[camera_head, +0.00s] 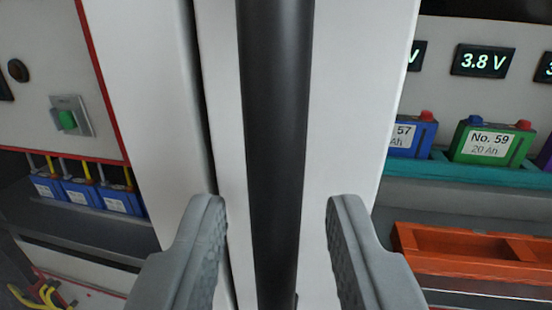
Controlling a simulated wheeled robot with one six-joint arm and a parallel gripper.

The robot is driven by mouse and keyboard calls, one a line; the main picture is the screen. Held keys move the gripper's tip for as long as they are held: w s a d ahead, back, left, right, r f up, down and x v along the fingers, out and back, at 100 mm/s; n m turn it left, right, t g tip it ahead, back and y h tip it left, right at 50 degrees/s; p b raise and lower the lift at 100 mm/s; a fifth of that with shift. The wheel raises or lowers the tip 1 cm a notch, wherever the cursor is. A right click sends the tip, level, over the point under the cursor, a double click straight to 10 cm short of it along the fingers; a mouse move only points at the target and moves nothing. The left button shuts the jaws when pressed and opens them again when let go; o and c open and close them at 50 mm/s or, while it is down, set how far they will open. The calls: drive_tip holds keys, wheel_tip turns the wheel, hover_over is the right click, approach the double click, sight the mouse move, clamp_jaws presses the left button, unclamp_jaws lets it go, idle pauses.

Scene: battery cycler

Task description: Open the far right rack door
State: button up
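A black vertical bar handle (275,120) runs down the middle of the view in front of a white door frame (355,100). My gripper (275,225) is open, with one grey finger on each side of the handle. A gap shows between each finger and the bar, so neither finger appears to touch it. A dark vertical seam to the left of the handle separates this frame from another white post (150,90). The lower end of the handle is near the bottom edge of the view.
On the right, a blue battery (412,137) and a green battery labelled No. 59 (487,142) sit on a teal tray under a 3.8 V display (483,61). An orange tray (470,245) is below.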

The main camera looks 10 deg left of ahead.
drive_tip(key=shift+w+a, duration=0.15)
drive_tip(key=shift+w, duration=0.65)
clamp_jaws()
drive_tip(key=shift+s, duration=0.1)
